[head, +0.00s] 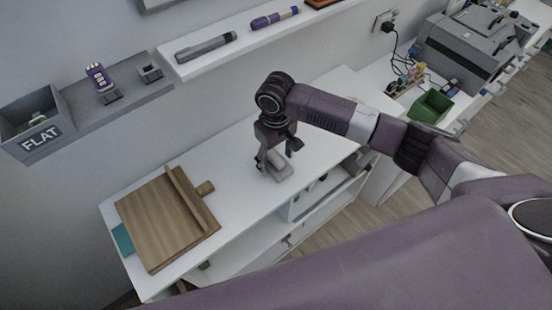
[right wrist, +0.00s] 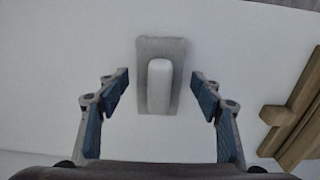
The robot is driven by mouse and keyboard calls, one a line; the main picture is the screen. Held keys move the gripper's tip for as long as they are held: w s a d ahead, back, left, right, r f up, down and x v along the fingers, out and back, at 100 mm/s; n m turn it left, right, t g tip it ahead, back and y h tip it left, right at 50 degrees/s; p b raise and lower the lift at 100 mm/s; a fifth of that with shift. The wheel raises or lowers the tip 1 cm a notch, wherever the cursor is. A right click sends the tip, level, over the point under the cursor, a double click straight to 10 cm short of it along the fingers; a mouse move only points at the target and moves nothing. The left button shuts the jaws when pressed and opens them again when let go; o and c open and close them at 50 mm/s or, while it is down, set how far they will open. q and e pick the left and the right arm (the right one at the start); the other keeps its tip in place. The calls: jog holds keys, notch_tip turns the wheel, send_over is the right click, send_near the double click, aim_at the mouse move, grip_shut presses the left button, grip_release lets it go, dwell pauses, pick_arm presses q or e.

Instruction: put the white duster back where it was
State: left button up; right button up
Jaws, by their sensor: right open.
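The white duster (head: 281,167) lies flat on the white desk top (head: 236,150). In the right wrist view the duster (right wrist: 159,85) shows as a pale grey base with a raised white handle, its long side running up the picture. My right gripper (head: 279,158) is over the duster, pointing down. In the right wrist view its two blue-padded fingers (right wrist: 161,92) stand apart on either side of the duster, with a gap on each side. It is open and empty. My left gripper is not in view.
A wooden board (head: 150,225) lies on the desk's left part. A wall shelf (head: 225,55) above holds a grey marker and a purple one. A grey shelf (head: 130,112) has a box labelled FLAT. A green bin (head: 430,107) and a printer (head: 464,45) stand at right.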

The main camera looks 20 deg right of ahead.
aim_at(276, 158)
notch_tip(276, 158, up, 12)
jog(key=b, duration=0.1)
jog(key=shift+b, duration=0.3)
jog(key=shift+f, duration=0.15)
